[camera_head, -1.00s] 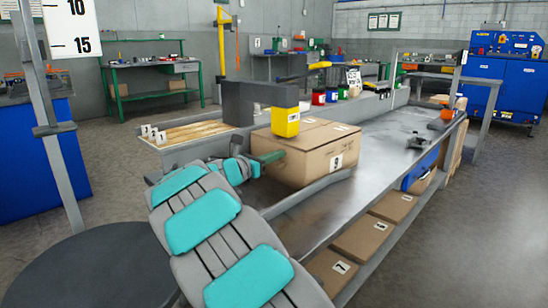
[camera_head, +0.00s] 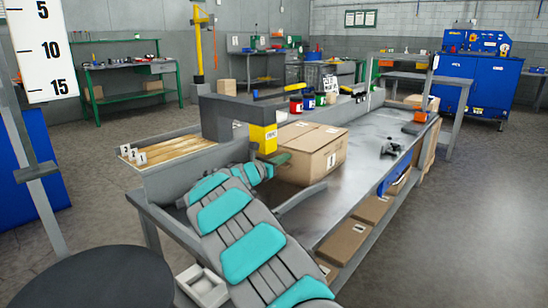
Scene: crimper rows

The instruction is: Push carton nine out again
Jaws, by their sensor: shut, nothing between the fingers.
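Carton nine (camera_head: 312,155) is a closed brown box with a white numbered label on its right-hand side face. It stands upright on the grey metal bench top (camera_head: 350,168), just right of the yellow crimper head (camera_head: 263,138) under its dark grey arm (camera_head: 222,117). My grey and teal arm reaches in from the bottom. My gripper (camera_head: 281,158) shows as a small dark green tip at the carton's left side. It is shut and empty. It looks against or very near the carton; I cannot tell whether it touches.
A raised grey rail (camera_head: 303,196) runs along the bench near the carton. A dark tool (camera_head: 391,147) lies farther along the bench. Several cartons (camera_head: 345,241) sit on the lower shelf. A tray of wooden strips (camera_head: 165,150) is at left.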

